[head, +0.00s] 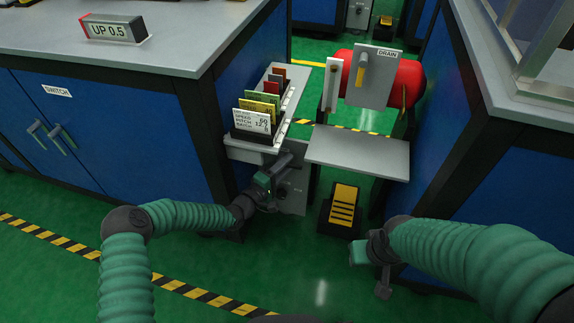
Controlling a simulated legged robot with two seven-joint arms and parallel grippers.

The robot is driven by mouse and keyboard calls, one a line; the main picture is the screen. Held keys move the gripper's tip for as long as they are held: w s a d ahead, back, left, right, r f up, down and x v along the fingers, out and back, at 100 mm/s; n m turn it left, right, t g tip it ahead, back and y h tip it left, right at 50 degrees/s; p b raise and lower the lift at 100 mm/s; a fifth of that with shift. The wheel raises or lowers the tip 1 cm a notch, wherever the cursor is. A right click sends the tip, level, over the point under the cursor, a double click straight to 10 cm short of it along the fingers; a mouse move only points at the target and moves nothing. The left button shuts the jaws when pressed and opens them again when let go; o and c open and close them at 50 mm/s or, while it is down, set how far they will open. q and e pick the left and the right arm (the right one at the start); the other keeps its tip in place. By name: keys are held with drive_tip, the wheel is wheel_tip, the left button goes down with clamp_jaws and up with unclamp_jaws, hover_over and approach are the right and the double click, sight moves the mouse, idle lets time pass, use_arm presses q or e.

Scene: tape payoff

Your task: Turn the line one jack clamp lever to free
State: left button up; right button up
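My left gripper (268,188) is at a grey panel (294,199) below the card tray, on the side of the left blue cabinet. The panel carries small lettering that is partly covered and too small to read. A small dark grey part (284,160) shows just above the gripper; I cannot tell whether it is the clamp lever or part of the gripper. No lever shows clearly on this panel. My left fingers are too small and overlapped to judge. My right gripper (368,262) hangs low over the green floor, apart from everything; its finger opening is unclear.
A tray (258,148) of upright cards sits above the panel. A grey shelf (358,152) and yellow-black pedal (343,204) are to its right. Behind stands a red tank (408,80) with a DRAIN plate (372,78). Blue cabinets (105,120) flank the gap; front floor is clear.

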use_arm(q)
drive_tip(key=shift+d+r, duration=0.1)
drive_tip(key=shift+r, duration=0.05)
drive_tip(key=shift+s, duration=0.15)
drive_tip(key=p+v, duration=0.7)
drive_tip(key=v, duration=0.9)
drive_tip(key=shift+s+a, duration=0.2)
drive_tip(key=shift+a, duration=0.15)
